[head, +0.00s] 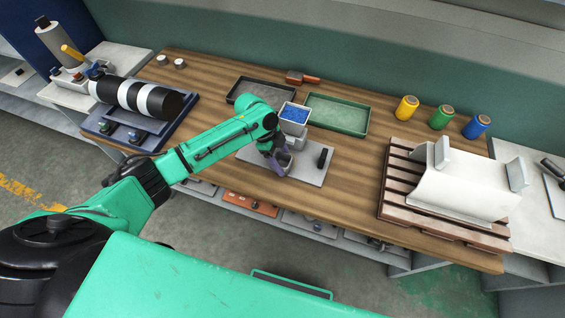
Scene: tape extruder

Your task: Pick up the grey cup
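A small grey cup (286,162) stands on the light grey plate in the middle of the wooden table, partly hidden by my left gripper. My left gripper (279,163) reaches down from the green arm, its purple-grey fingers right at the cup. Whether the fingers touch the cup, or are open or shut, is too small to tell. My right gripper is out of view.
A light container of blue pellets (295,113) stands just behind the gripper. A dark upright piece (322,157) is on the grey plate (309,174). Behind are a dark tray (237,97) and a green tray (338,129). A pallet (396,190) stands right.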

